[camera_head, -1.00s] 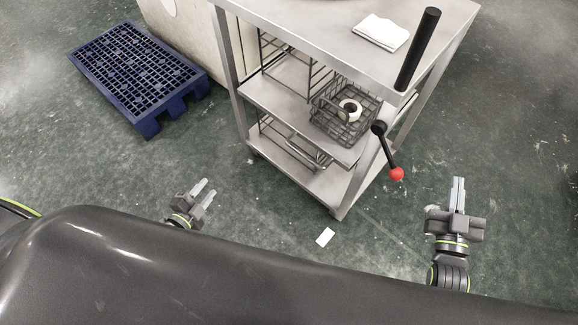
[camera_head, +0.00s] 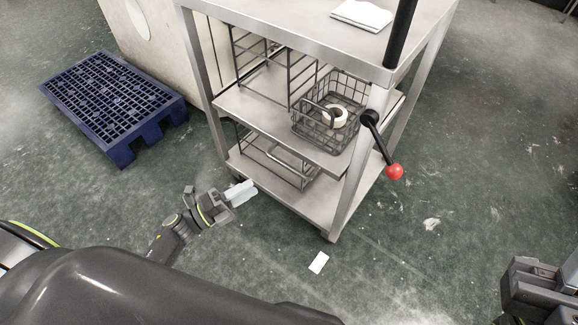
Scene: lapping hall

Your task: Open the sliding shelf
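A grey metal trolley (camera_head: 338,205) stands ahead of me with a top and two lower levels. Its middle shelf (camera_head: 255,104) holds a wire rack and a wire basket. On its bottom level (camera_head: 318,200) is a low wire frame with a pale bar handle (camera_head: 290,160) along its front. I cannot tell which level slides. My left gripper (camera_head: 241,193) is near the trolley's front left corner, apart from the handle, its fingers pointing right. The fingers overlap, so their gap is hidden. My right gripper (camera_head: 570,272) is at the right edge, partly cut off, far from the trolley.
A lever with a red knob (camera_head: 395,171) sticks out at the trolley's front right leg. A white roll (camera_head: 338,117) lies in the wire basket (camera_head: 312,126). A blue pallet (camera_head: 112,105) lies at left. A white card (camera_head: 318,263) lies on open floor.

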